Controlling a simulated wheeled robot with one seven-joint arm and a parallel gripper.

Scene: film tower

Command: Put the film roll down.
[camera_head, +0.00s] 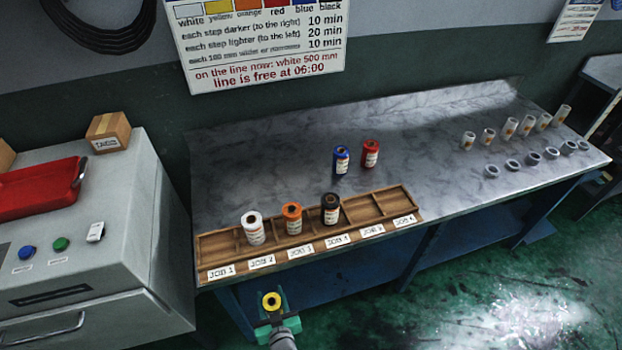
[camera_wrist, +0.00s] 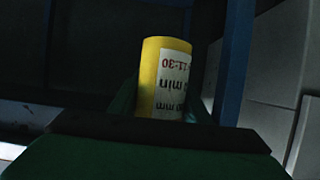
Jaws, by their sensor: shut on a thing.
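A yellow film roll (camera_head: 271,301) with a white printed label is held in my gripper (camera_head: 271,325), in front of and below the bench's front edge. In the wrist view the yellow roll (camera_wrist: 165,80) stands upright between the green jaws, its lower end hidden by them. On the bench is a wooden rack (camera_head: 385,205) with compartments labelled JOB 1 to JOB 6. A white roll (camera_head: 253,228), an orange roll (camera_head: 292,219) and a black roll (camera_head: 330,209) stand in its middle-left compartments. The leftmost compartment and those right of the black roll look empty.
A blue roll (camera_head: 341,160) and a red roll (camera_head: 370,154) stand on the bench (camera_head: 300,150) behind the rack. A grey cabinet (camera_head: 120,230) with a red tray (camera_head: 40,185) adjoins at the left. A sign (camera_head: 262,45) hangs above.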

